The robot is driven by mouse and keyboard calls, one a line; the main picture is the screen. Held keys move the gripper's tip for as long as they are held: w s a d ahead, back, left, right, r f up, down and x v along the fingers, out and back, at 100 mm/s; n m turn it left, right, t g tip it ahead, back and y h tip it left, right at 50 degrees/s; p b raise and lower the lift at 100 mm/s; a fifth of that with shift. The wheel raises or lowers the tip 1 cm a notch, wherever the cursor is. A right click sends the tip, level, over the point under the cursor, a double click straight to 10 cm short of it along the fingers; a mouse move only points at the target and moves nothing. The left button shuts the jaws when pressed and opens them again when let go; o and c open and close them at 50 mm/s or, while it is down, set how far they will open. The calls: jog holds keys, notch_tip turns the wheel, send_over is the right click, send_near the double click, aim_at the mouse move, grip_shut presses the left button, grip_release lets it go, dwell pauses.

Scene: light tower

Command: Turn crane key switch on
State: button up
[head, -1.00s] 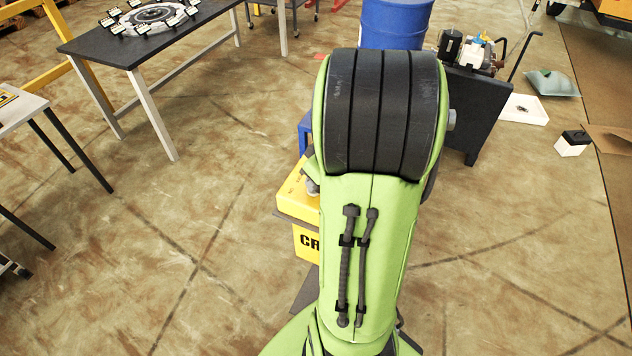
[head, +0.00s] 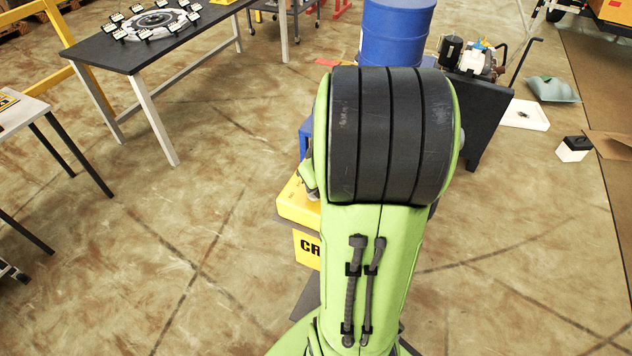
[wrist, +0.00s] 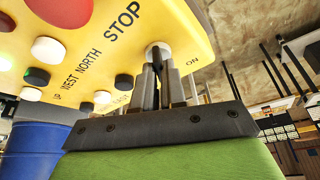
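The yellow crane control box (head: 297,207) stands left of my arm in the head view, partly hidden behind it. In the wrist view the yellow panel (wrist: 185,30) fills the upper left, tilted, with "STOP" and "ON" lettering. The key switch (wrist: 158,49) is a pale round fitting beside "ON". My gripper (wrist: 161,72) is at it, its two grey fingers close together on either side of the dark key. The fingers hide most of the key.
A blue barrel (head: 397,32) stands behind my arm. A dark table (head: 125,45) stands at the back left. Floor is open on both sides.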

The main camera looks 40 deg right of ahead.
jog(key=o, duration=0.4)
jog(key=shift+c, duration=0.2)
jog(key=shift+r, duration=0.1)
jog(key=p+v, duration=0.3)
jog(key=v, duration=1.2)
jog(key=shift+r, duration=0.25)
jog(key=shift+s, duration=0.15)
